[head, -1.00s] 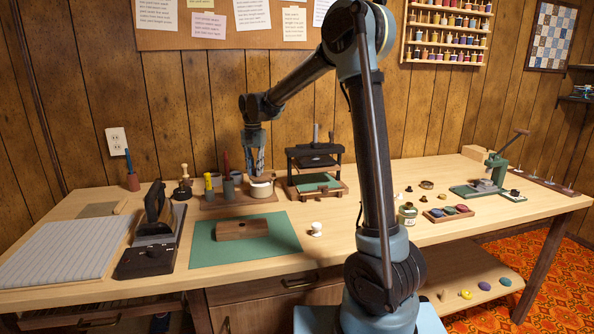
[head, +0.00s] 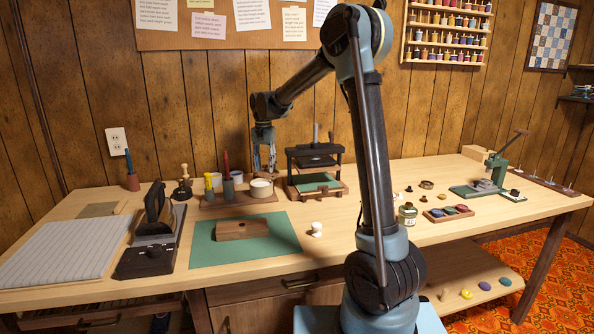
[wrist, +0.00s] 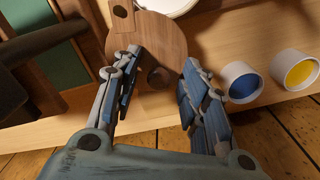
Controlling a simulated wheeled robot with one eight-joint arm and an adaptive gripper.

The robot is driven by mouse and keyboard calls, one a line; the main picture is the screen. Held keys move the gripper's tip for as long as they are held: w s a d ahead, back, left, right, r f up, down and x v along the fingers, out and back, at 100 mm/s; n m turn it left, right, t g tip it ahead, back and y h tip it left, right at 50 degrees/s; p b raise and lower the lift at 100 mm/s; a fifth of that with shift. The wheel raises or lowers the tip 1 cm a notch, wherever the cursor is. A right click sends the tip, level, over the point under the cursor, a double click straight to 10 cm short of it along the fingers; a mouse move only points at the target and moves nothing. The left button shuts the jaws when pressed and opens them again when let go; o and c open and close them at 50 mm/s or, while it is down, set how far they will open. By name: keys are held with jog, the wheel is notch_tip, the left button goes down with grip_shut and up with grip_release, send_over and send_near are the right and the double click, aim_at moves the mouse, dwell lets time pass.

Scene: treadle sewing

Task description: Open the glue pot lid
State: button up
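The pale glue pot (head: 261,189) stands on the small wooden tray near the back of the bench; its cream top shows uncovered. In the wrist view only its white rim (wrist: 178,9) shows at the top edge. A round wooden lid (wrist: 172,38) with a dark knob (wrist: 160,78) lies on the wall side of the pot, off its top. I cannot tell whether it is tilted or hinged. My gripper (head: 264,168) is just behind and above the pot. In the wrist view its fingers (wrist: 160,68) are spread either side of the knob, with visible gaps.
A black press (head: 315,160) stands right of the pot. Left of it on the tray (head: 236,199) are red- and yellow-topped tools. Two cups, with blue (wrist: 240,84) and yellow (wrist: 296,70) insides, stand near the lid. A green mat (head: 280,240) with a wooden block lies in front.

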jog(key=shift+r, duration=3.55)
